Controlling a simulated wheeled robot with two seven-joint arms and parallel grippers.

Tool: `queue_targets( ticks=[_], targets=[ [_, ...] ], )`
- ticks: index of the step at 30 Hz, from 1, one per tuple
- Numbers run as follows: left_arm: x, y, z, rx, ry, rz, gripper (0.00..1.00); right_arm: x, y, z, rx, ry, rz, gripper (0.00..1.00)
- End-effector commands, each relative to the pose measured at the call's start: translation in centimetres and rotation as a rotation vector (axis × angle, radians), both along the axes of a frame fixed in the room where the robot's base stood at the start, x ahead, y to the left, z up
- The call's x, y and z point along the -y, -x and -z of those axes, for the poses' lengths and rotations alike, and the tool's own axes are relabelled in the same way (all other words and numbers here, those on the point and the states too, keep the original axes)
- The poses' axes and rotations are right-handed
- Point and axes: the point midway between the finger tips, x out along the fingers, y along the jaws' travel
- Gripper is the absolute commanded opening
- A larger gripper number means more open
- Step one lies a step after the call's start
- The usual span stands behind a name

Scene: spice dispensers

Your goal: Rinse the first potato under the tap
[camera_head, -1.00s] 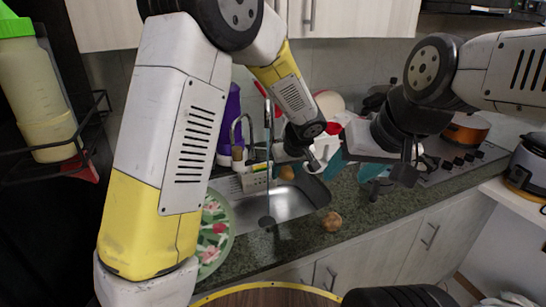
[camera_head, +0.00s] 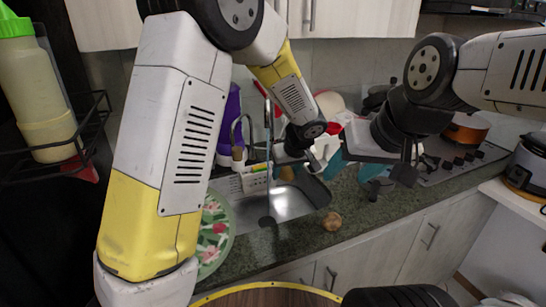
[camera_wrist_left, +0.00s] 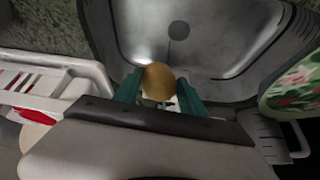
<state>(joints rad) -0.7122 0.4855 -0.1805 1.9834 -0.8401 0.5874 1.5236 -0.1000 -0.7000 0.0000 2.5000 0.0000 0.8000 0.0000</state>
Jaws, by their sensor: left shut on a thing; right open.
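A round brown potato (camera_head: 287,173) is held above the back right part of the sink (camera_head: 292,206). My left gripper (camera_wrist_left: 160,88) is shut on this potato, which shows between its teal fingers in the left wrist view. The curved tap (camera_head: 236,128) stands behind the sink, to the left of the held potato. A thin vertical streak (camera_head: 268,185) runs down toward the basin, left of the potato; I cannot tell if it touches it. Another potato (camera_head: 332,221) lies on the counter right of the sink. My right gripper (camera_head: 390,186) is open and empty over the counter.
A floral plate (camera_head: 216,232) is at the sink's left side. A white caddy (camera_head: 254,181) stands behind the basin, and a purple bottle (camera_head: 229,125) is near the tap. A stove with an orange pot (camera_head: 466,132) is at the right. The front counter is mostly clear.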

Motion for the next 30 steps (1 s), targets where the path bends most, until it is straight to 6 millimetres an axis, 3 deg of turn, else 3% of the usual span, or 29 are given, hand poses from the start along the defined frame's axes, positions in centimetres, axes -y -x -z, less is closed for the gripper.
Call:
queue_targets(
  ticks=[12,30],
  targets=[
    [0.1,0.2,-0.2,0.001,0.001,0.000,0.06,0.0,0.0,0.0,0.000,0.000,0.000,0.55],
    [1.5,4.4,-3.7,0.000,0.000,0.001,0.06,0.0,0.0,0.0,0.000,0.000,0.000,0.55]
  ],
)
